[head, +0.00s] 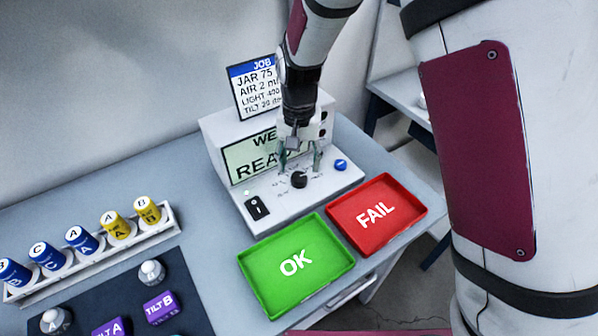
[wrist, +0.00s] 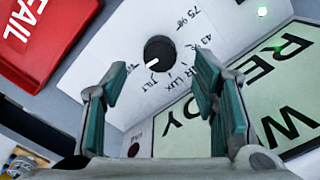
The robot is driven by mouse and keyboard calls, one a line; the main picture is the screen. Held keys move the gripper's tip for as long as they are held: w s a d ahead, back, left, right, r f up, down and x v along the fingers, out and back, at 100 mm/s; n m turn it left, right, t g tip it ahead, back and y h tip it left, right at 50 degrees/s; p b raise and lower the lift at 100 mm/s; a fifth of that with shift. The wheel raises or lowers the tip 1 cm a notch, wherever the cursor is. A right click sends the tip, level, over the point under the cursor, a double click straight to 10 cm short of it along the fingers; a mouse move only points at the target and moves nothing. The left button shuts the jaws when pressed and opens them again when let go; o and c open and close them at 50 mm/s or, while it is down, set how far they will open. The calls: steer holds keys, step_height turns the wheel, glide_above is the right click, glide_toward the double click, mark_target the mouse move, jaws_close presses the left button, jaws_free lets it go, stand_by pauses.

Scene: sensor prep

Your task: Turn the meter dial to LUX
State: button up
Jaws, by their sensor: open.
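The meter (head: 225,133) is a white box with a sloped front panel on the bench. Its black round dial (head: 299,179) sits on that panel and shows whole in the wrist view (wrist: 159,50). The dial's white pointer mark faces lower left in the wrist view, on the side near the TILT print. The LUX print (wrist: 180,78) lies below and right of the dial there; other labels are partly hidden by a finger. My gripper (head: 300,158) is open above the panel, its green-padded fingers (wrist: 162,70) apart with nothing between them. I see no contact with the dial.
A green OK tray (head: 318,284) and a red FAIL tray (head: 340,232) lie in front of the meter. A black switch (head: 257,208) and blue button (head: 340,165) flank the dial. A job card (head: 262,70) stands behind. A rack (head: 178,227) of labelled cylinders is left.

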mark_target(299, 177)
steer(key=shift+f, duration=2.45)
steer(key=c, duration=1.2)
